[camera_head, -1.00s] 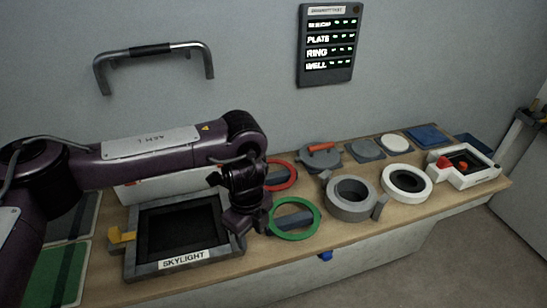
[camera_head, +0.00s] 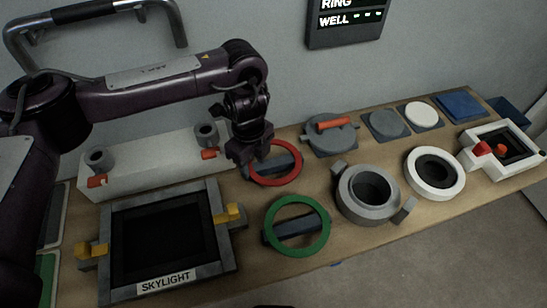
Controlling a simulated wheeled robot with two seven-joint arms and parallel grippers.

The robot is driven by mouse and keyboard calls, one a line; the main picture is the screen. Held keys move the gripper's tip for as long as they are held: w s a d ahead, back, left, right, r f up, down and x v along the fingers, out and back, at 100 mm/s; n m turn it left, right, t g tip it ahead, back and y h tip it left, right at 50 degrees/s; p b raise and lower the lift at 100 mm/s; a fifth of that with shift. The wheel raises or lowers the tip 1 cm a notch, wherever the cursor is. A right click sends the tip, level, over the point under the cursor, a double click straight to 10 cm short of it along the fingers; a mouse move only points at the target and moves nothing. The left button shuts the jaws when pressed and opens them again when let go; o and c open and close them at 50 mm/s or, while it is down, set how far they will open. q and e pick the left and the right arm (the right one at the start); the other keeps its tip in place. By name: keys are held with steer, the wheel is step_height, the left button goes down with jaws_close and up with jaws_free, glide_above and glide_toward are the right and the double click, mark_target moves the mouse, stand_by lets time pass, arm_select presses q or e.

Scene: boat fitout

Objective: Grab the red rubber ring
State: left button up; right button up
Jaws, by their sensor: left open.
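The red rubber ring (camera_head: 294,175) lies on the wooden bench, around a dark grey block. My left gripper (camera_head: 250,163) points down at the ring's left side, and hides part of that side. It is open, and no object shows in it. I cannot tell how high the fingertips are above the ring. My right gripper is not in view.
A green ring (camera_head: 325,240) lies in front of the red one. The skylight frame (camera_head: 128,292) with yellow latches is at left, a white box (camera_head: 150,177) behind it. A grey round fitting (camera_head: 347,205) and a white ring (camera_head: 412,182) stand to the right.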

mark_target(255, 176)
arm_select(q)
step_height(255, 176, down, 4)
steer(key=shift+w+d+f, duration=0.1)
steer(key=shift+d, duration=0.05)
steer(key=shift+w+f, duration=0.1)
steer(key=shift+f, duration=0.2)
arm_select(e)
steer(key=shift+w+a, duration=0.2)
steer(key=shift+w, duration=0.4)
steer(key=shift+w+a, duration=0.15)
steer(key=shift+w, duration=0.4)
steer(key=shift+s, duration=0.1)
arm_select(q)
jaws_close()
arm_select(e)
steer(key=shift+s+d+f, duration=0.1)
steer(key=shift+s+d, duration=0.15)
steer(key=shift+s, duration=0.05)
